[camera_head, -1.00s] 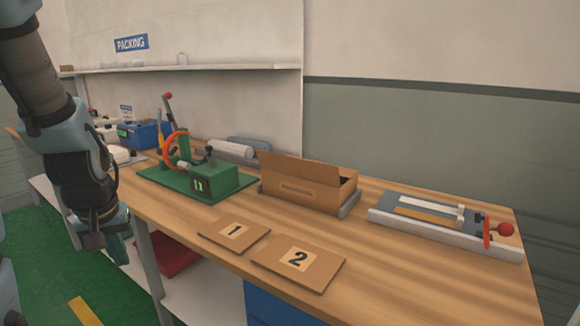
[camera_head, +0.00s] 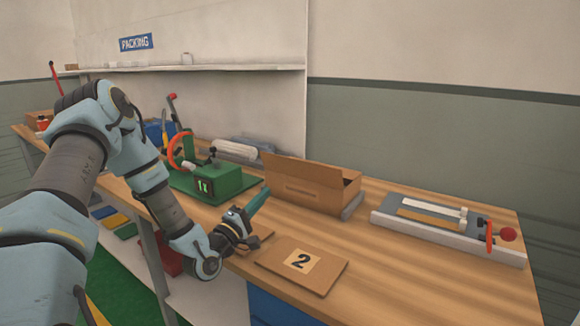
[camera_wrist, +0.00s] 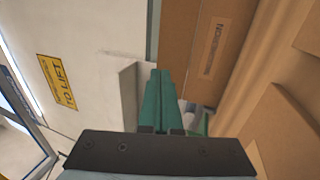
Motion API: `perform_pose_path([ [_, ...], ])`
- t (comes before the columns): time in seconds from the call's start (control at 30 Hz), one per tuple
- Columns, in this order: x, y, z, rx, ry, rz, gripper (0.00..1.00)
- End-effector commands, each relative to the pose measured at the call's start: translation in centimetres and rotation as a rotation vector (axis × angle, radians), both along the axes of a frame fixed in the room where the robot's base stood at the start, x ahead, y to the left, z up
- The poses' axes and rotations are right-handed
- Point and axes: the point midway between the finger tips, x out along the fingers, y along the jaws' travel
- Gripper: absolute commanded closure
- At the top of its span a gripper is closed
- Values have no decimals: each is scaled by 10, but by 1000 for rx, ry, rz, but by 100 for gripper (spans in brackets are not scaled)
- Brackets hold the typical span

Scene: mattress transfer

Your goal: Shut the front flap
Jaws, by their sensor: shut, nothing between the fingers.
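The open cardboard box (camera_head: 305,193) stands on the bench. A raised cardboard panel (camera_head: 285,168), which looks like the front flap, stands up along its near side, highest at the left. The box's labelled side shows at the upper right in the wrist view (camera_wrist: 213,45). My gripper (camera_head: 262,198) is shut and empty, its green fingers pointing up and right toward the box's near left corner. In the wrist view, the shut fingers (camera_wrist: 158,85) lie left of the box; I cannot tell whether they touch it.
A green machine (camera_head: 230,185) with a red-orange ring stands left of the box. Card 2 (camera_head: 325,275) lies in front; the other card is mostly hidden behind my gripper. A grey device with a red knob (camera_head: 440,225) is at the right. Bare bench (camera_head: 420,285) lies front right.

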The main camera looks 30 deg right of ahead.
Motion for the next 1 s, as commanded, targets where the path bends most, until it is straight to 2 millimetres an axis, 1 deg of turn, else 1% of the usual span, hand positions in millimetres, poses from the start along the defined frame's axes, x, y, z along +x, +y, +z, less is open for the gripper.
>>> perform_pose_path([
  [0.17, 5, -12, 8, -18, 2, -3, 100],
  [0.27, 12, -27, 15, -15, 1, -4, 100],
  [0.5, 34, -69, 32, -15, 0, -4, 100],
  [0.7, 50, -99, 43, -13, 1, -1, 100],
  [0.8, 55, -108, 45, -12, 2, -1, 100],
  [1.0, 60, -117, 46, -11, 2, -1, 100],
])
